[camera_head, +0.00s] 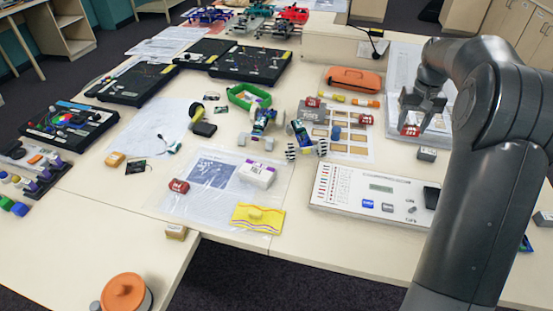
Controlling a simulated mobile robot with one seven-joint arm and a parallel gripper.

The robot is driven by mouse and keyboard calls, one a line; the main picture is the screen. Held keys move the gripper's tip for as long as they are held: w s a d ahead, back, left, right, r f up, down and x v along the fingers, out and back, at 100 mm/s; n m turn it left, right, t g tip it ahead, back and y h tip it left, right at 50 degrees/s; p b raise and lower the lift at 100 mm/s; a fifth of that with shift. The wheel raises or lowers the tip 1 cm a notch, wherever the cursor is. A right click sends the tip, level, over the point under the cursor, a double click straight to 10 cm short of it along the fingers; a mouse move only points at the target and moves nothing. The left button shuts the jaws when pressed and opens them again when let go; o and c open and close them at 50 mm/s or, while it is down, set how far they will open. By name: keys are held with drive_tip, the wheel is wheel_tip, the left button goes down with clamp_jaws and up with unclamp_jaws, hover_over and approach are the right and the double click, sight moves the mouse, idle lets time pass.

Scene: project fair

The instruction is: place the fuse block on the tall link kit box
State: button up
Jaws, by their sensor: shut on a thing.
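My gripper (411,124) is at the right, pointing down and shut on a small red block (409,131) with a pale mark. I take this red block for the fuse block, but cannot read its label. It is low over a pale clear-edged tray or sheet, and I cannot tell if it touches. A white box with purple marks (257,174) stands on that sheet. I cannot tell for sure which box is the tall link kit box.
A grey block (427,154) sits just below my gripper. A white instrument panel (372,196) lies in front, and an orange case (353,79) to the left behind. Small wheeled models (264,128) stand mid-table. My arm hides the table's right side.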

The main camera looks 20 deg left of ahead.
drive_tip(key=s+a+r+n, duration=0.1)
drive_tip(key=s+a+n, duration=0.15)
drive_tip(key=a, duration=0.55)
drive_tip(key=s+a+r+n, duration=0.1)
drive_tip(key=s+a, duration=0.2)
drive_tip(key=a, duration=0.4)
drive_tip(key=n, duration=0.5)
hover_over(257, 170)
drive_tip(key=shift+m, duration=0.25)
drive_tip(key=f, duration=0.5)
drive_tip(key=shift+d+f, duration=0.1)
drive_tip(key=shift+d, duration=0.25)
drive_tip(key=shift+s+a+f, duration=0.1)
drive_tip(key=shift+a+f, duration=0.2)
drive_tip(key=shift+a, duration=0.05)
drive_tip(key=shift+f, duration=1.9)
drive_tip(key=shift+f, duration=0.15)
drive_tip(key=o, duration=1)
drive_tip(key=shift+c, duration=0.2)
